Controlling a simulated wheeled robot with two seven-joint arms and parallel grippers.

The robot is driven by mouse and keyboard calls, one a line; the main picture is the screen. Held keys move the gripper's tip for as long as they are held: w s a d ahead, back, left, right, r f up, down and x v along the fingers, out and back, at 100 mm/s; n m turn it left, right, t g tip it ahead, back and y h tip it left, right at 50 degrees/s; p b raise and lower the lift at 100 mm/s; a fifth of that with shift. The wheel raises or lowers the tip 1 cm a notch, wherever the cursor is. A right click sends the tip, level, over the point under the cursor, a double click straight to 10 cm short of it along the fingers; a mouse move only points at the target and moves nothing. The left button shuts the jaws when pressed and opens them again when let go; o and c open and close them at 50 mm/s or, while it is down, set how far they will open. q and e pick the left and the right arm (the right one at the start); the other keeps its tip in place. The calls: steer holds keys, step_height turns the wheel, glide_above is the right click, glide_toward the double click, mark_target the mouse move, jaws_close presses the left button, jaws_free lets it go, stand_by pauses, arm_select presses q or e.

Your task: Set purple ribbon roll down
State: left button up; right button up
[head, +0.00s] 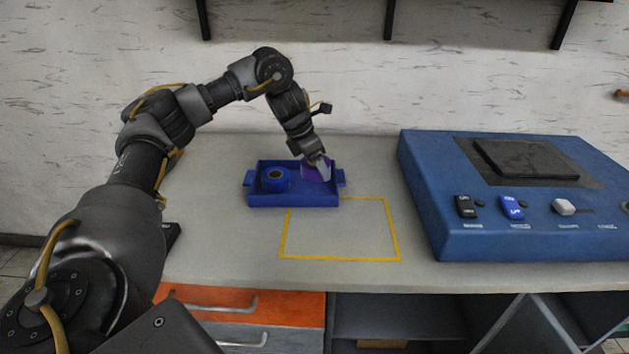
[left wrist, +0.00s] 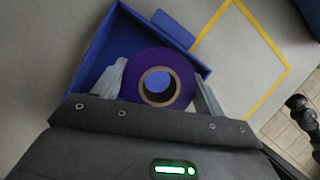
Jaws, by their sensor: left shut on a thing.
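The purple ribbon roll (head: 311,173) is at the right end of the blue tray (head: 295,200) in the head view. My left gripper (head: 322,168) reaches down to it from above and is shut on it. In the left wrist view the purple ribbon roll (left wrist: 181,63) sits between the two fingers of my left gripper (left wrist: 162,88), with its cardboard core facing the camera. The tray's wall (left wrist: 98,48) shows around it. I cannot tell whether the roll touches the tray floor. A blue ribbon roll (head: 275,180) lies in the tray's left part. My right gripper is not in view.
A yellow outlined rectangle (head: 340,258) marks the grey table in front of the tray, and its inside is empty. A large blue machine (head: 420,190) with switches stands on the right. A wall is behind the table.

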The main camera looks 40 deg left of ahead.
mark_target(315, 186)
arm_select(q)
steer(key=shift+w+a+f, duration=0.35)
steer(key=shift+a+f, duration=0.1)
steer(key=shift+f, duration=0.25)
steer(key=f, duration=0.3)
steer(key=shift+w+a+f, duration=0.2)
steer(key=shift+a+f, duration=0.15)
steer(key=shift+f, duration=0.05)
steer(key=shift+r, duration=0.1)
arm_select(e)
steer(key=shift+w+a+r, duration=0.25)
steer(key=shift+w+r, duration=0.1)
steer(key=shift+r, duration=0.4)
arm_select(q)
steer(key=shift+d, duration=0.1)
steer(key=o, duration=1.1)
